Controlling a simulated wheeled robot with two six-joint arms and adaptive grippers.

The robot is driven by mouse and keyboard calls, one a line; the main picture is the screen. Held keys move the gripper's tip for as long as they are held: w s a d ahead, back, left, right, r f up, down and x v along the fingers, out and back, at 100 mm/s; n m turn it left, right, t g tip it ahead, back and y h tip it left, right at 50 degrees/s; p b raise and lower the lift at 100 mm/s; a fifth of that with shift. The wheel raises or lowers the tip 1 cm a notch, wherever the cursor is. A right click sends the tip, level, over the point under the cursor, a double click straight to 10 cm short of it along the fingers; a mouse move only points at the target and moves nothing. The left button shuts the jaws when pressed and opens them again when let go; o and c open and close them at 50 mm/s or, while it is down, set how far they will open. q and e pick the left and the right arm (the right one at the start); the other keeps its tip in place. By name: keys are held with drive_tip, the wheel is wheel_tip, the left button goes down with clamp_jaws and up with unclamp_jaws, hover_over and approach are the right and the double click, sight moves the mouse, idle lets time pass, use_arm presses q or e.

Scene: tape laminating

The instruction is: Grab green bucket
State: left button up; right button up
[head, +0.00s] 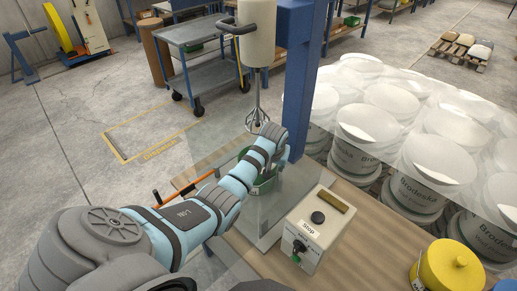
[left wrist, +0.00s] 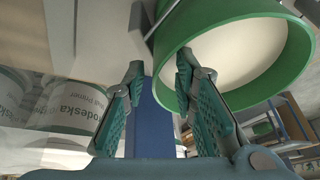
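The green bucket (head: 266,186) stands under the mixer in the head view, partly hidden behind my left arm. Its green rim and pale inside fill the upper right of the left wrist view (left wrist: 268,92). My left gripper (head: 277,143) is at the bucket, below the mixer head. In the left wrist view my left gripper (left wrist: 159,75) has its fingers apart with a gap between them. The right finger overlaps the bucket's edge in the picture; I cannot tell whether it touches. My right gripper is not in view.
A mixer with a grey whisk (head: 258,108) hangs over the bucket from a blue column (head: 301,80). A control box (head: 312,232) stands on the wooden table at right. A yellow pot (head: 450,266) is at lower right. Many white buckets (head: 415,190) stand behind clear panels.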

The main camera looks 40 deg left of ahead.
use_arm(q)
drive_tip(key=b+x, duration=0.1)
drive_tip(key=x, duration=0.1)
drive_tip(key=shift+s+f, duration=0.1)
drive_tip(key=shift+f, duration=0.25)
drive_tip(key=shift+r, duration=0.1)
clamp_jaws()
drive_tip(key=shift+a+r+p, duration=0.1)
drive_tip(key=shift+r+p, duration=0.1)
drive_tip(key=shift+p, duration=0.1)
